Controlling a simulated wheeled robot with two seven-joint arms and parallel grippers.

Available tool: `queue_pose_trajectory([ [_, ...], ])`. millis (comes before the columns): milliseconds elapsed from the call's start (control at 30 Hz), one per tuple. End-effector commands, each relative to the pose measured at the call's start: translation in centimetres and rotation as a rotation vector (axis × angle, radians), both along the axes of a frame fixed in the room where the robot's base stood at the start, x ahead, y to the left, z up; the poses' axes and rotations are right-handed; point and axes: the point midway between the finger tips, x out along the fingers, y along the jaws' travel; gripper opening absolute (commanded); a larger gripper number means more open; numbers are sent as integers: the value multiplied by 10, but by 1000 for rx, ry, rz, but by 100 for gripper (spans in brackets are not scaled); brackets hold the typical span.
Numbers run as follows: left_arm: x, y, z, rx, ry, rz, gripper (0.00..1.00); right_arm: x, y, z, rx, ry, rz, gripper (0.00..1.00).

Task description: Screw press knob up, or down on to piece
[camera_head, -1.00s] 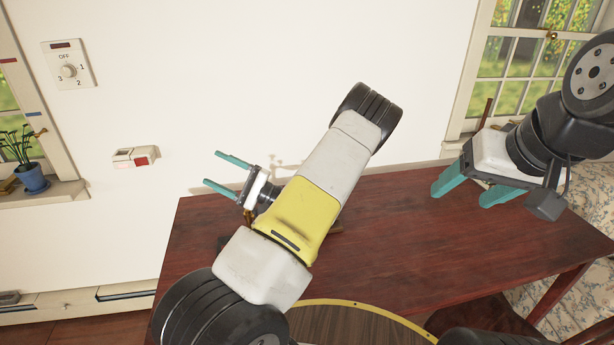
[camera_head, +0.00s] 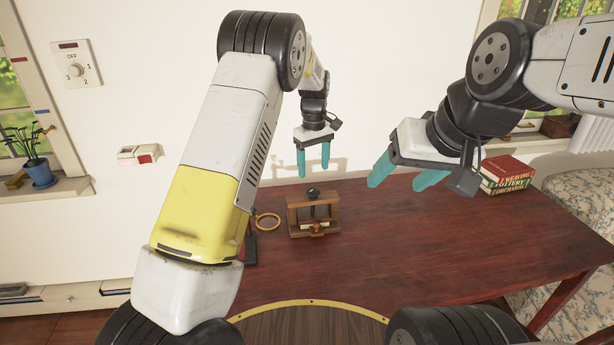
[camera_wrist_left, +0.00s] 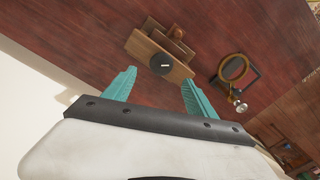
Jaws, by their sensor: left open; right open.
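A small wooden screw press (camera_head: 301,222) stands on the dark red table, with a dark round knob (camera_head: 313,192) on top and a pale piece (camera_head: 315,225) low in its frame. In the left wrist view the press (camera_wrist_left: 150,50) lies beyond the fingertips, its knob (camera_wrist_left: 165,66) seen from above. My left gripper (camera_head: 314,175) is open and empty, pointing down above and behind the press, apart from the knob. It also shows in the left wrist view (camera_wrist_left: 155,78). My right gripper (camera_head: 394,186) is open and empty, above the table to the right of the press.
A magnifier with a brass ring (camera_head: 267,221) stands left of the press, partly behind my left arm. Red books (camera_head: 508,174) sit at the table's back right. The table (camera_head: 420,235) is clear right of the press. A wall stands close behind.

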Motion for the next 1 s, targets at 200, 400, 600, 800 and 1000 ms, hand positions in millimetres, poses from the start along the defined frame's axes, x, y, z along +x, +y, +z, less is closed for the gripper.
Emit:
queue_pose_trajectory([
  [200, -2, 1, -37, 4, 6, 1, 66, 0, 0, 0, 0, 0, 0, 66],
  [400, -2, 2, -63, 5, 7, 0, 66, 0, 0, 0, 0, 0, 0, 66],
  [600, -2, 2, -72, 5, 5, -1, 66, 0, 0, 0, 0, 0, 0, 66],
  [800, -1, 2, -72, 5, 5, 0, 64, 0, 0, 0, 0, 0, 0, 66],
  [1000, -1, 2, -72, 5, 5, 0, 24, 0, 0, 0, 0, 0, 0, 66],
])
